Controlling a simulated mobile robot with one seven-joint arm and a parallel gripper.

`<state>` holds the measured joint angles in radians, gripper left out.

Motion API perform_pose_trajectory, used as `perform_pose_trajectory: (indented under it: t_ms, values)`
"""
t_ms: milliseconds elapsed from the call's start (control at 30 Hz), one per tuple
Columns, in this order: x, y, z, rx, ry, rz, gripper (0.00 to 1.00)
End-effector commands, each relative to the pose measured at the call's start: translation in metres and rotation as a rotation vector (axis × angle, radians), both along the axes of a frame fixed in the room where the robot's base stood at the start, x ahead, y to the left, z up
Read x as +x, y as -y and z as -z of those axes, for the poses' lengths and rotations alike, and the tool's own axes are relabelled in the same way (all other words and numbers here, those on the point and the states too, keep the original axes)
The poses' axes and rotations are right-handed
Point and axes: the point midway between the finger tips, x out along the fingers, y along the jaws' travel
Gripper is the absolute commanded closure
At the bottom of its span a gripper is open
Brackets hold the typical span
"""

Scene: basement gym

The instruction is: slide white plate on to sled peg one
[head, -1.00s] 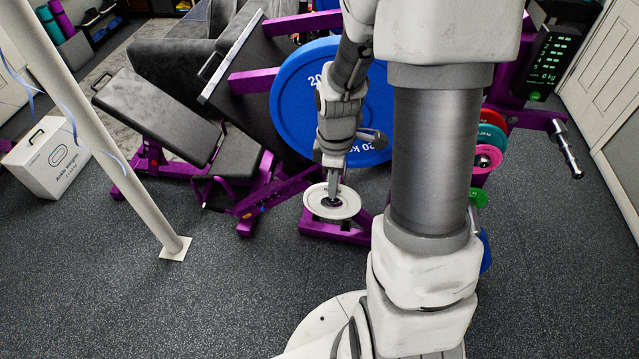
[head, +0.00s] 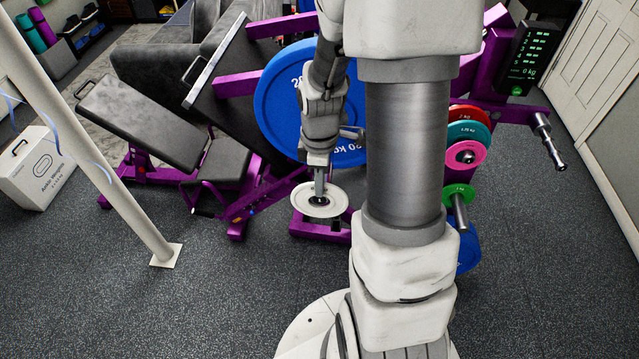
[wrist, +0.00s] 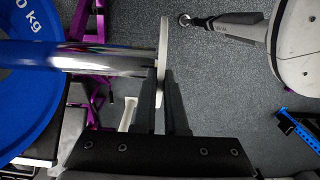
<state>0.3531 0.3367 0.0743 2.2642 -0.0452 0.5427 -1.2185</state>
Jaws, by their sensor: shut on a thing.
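The white plate (head: 305,207) is a small disc with a dark centre, low in front of the sled in the head view. It shows edge-on in the wrist view (wrist: 163,38). My gripper (head: 319,195) is shut on its rim, with one finger on each side in the wrist view (wrist: 160,98). A chrome peg (wrist: 105,62) runs from the large blue 20 kg plate (wrist: 22,70) towards the white plate's left face. The peg's end appears at or very near that face. I cannot tell whether it enters the hole. My arm hides this peg in the head view.
The purple sled frame (head: 238,85) and a black padded bench (head: 140,120) stand behind and left. A pale post (head: 120,180) rises at left. Red, teal, pink (head: 465,155) and green plates hang at right.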

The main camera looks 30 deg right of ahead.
Motion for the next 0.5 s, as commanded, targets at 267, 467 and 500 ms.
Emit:
perform_pose_trajectory:
  t_ms: [267, 467, 500]
  values:
    - [0.010, 0.006, -0.001, 0.000, 0.002, -0.001, 1.00]
    - [0.016, 0.010, -0.001, -0.001, 0.002, -0.001, 1.00]
    - [0.017, 0.011, -0.001, -0.001, 0.001, -0.001, 1.00]
